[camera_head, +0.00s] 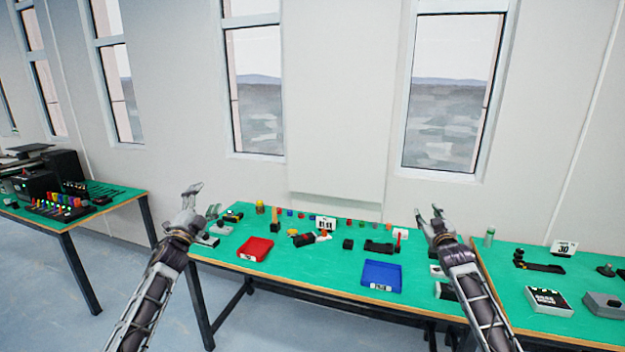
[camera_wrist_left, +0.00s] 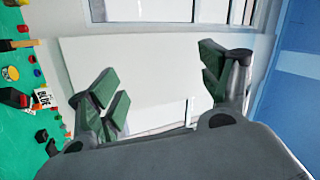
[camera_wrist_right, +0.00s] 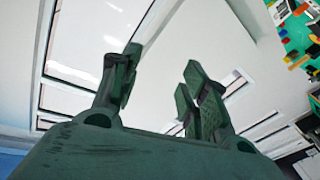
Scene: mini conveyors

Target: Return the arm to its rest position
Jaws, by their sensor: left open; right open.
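My left gripper (camera_head: 192,195) is raised at the left end of the green table, its fingers pointing up. In the left wrist view its fingers (camera_wrist_left: 165,92) are spread apart with nothing between them. My right gripper (camera_head: 428,214) is raised by the right end of the same table, also pointing up. In the right wrist view its fingers (camera_wrist_right: 158,85) are apart and empty, with the wall and windows behind them. Both forearms hide parts of the tables behind them.
The green table (camera_head: 320,262) holds a red tray (camera_head: 255,249), a blue tray (camera_head: 381,275), a small sign (camera_head: 326,223) and several small coloured parts. Another green table (camera_head: 515,290) adjoins at the right; a third (camera_head: 110,208) stands at the left. Floor (camera_head: 60,310) shows at lower left.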

